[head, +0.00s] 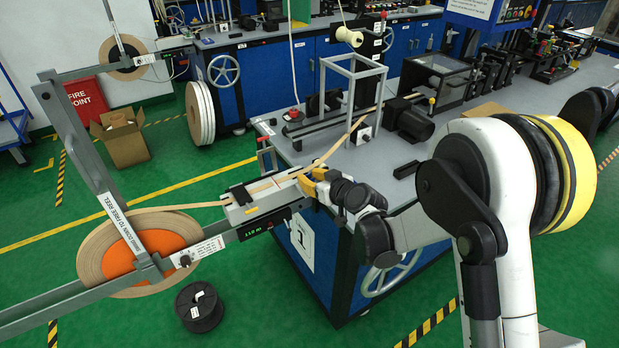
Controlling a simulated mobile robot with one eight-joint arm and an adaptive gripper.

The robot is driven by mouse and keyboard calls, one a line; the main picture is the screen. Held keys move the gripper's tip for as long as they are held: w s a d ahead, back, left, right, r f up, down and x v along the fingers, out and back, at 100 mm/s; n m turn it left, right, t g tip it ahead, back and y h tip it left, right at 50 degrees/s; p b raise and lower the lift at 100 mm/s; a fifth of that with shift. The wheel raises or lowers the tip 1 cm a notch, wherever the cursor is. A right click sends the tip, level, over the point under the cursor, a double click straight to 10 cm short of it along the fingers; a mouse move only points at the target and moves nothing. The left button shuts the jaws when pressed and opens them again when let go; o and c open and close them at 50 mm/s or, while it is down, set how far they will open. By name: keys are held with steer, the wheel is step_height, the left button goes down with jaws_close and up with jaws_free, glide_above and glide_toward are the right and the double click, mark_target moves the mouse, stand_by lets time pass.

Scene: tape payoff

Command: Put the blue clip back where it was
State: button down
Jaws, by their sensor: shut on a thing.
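My gripper (316,184) is at the right end of the pale splicing block (262,196), over the front left corner of the grey bench. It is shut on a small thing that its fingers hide. I cannot make out a blue clip in this view. A tan tape (190,207) runs from the large reel with the orange hub (138,247) to the block. Beyond my gripper the tape rises to the right through an upright grey frame (350,95). A black clamp-like part (238,194) sits at the block's left end.
The grey bench (400,180) carries a black motor (418,122) and the upright frame behind my gripper. A grey reel arm (80,150) stands at left. A black spool (199,306) lies on the green floor. An open cardboard box (122,137) stands farther back.

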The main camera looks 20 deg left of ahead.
steer(key=c, duration=1.2)
jaws_free()
steer(key=shift+c, duration=0.2)
steer(key=shift+s+d+r+p, duration=0.1)
steer(key=shift+r+p, duration=0.2)
steer(key=shift+p, duration=0.1)
steer(key=p+v, duration=0.2)
steer(key=v, duration=0.9)
steer(key=shift+s+d, duration=0.2)
steer(key=shift+d, duration=0.1)
steer(key=shift+r, duration=0.15)
steer(key=s+d+r+m+h, duration=0.2)
steer(key=s+d+r, duration=0.1)
steer(key=d+r, duration=0.5)
steer(key=s+d+r+m+g+h, duration=0.1)
steer(key=s+d+m+h, duration=0.3)
steer(key=s+d, duration=0.6)
steer(key=s+d+r+m+g+h, duration=0.1)
steer(key=s+d+m+h, duration=0.2)
steer(key=s+d, duration=0.7)
steer(key=d+h, duration=0.1)
steer(key=d, duration=0.3)
steer(key=shift+d+m, duration=0.2)
steer(key=shift+m, duration=0.2)
